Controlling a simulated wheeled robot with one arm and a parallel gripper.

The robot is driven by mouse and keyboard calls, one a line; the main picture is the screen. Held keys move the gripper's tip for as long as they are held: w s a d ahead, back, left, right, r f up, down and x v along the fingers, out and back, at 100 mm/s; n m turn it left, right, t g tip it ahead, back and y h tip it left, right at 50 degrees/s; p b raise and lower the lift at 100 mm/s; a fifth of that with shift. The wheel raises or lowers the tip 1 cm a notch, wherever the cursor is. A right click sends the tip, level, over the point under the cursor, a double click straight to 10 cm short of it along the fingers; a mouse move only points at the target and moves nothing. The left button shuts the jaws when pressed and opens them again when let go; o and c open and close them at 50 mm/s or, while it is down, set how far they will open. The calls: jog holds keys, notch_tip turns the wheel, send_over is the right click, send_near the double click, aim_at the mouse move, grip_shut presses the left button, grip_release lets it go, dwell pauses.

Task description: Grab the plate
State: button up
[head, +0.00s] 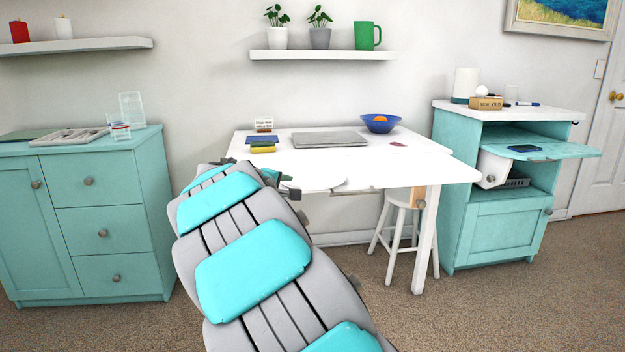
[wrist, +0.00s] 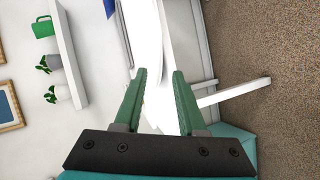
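A white plate (head: 322,184) appears to lie at the front left edge of the white table (head: 425,165). White on white, its outline is hard to make out, and my arm hides part of that area. My gripper (head: 288,184) is at the table's front edge, just left of the plate, mostly behind my arm. In the wrist view my gripper (wrist: 159,74) has its two green fingers apart, pointing along the table edge. White surface shows between and beyond the fingers; I cannot tell there where plate ends and table begins. Nothing is clearly held.
On the table are a closed laptop (head: 330,140), a blue bowl (head: 380,123) with something orange, and stacked books or sponges (head: 262,147). A white stool (head: 398,215) stands underneath. Teal cabinets stand left (head: 100,230) and right (head: 500,225). Carpet between is open.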

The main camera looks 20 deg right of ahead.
jog(key=x, duration=0.3)
jog(key=shift+s, duration=0.1)
grip_shut()
dwell(1.4)
